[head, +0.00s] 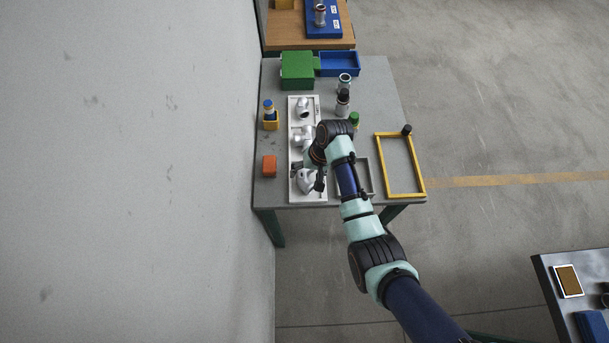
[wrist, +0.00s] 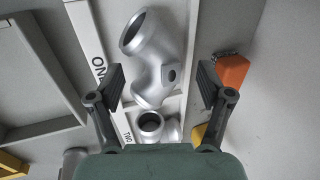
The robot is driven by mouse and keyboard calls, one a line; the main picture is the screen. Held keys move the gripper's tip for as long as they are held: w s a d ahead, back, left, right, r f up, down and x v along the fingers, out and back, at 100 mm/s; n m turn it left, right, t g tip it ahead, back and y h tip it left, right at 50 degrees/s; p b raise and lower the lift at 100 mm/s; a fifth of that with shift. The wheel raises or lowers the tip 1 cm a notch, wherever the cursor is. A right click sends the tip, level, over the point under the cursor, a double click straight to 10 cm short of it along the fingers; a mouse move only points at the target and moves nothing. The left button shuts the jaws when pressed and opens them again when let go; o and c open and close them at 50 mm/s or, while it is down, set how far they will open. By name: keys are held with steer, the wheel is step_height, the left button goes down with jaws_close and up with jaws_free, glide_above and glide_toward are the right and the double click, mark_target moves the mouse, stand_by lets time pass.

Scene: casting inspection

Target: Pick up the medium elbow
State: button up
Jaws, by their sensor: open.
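Three silvery elbows lie in a long white tray (head: 292,121) in the head view: a far elbow (head: 303,106), a middle elbow (head: 301,138) and a near elbow (head: 308,184). I cannot tell for certain which is the medium one. My gripper (head: 308,175) is open over the near compartment, partly hiding the near elbow. In the wrist view my gripper (wrist: 161,84) has its fingers spread either side of the near elbow (wrist: 152,62), apart from it, beside the label ONE. Another elbow (wrist: 150,124) shows lower down, near the label TWO, partly hidden by my gripper.
An orange block (head: 269,165) and a yellow bin with a blue-capped bottle (head: 270,117) stand left of the tray. A grey frame (head: 370,176) and a yellow frame (head: 420,180) lie to the right. Green (head: 297,70) and blue (head: 340,63) bins stand at the back.

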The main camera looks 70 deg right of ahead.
mark_target(305, 174)
steer(key=shift+x, duration=0.75)
steer(key=shift+d, duration=0.1)
jaws_close()
step_height(305, 174, up, 20)
steer(key=p, duration=0.7)
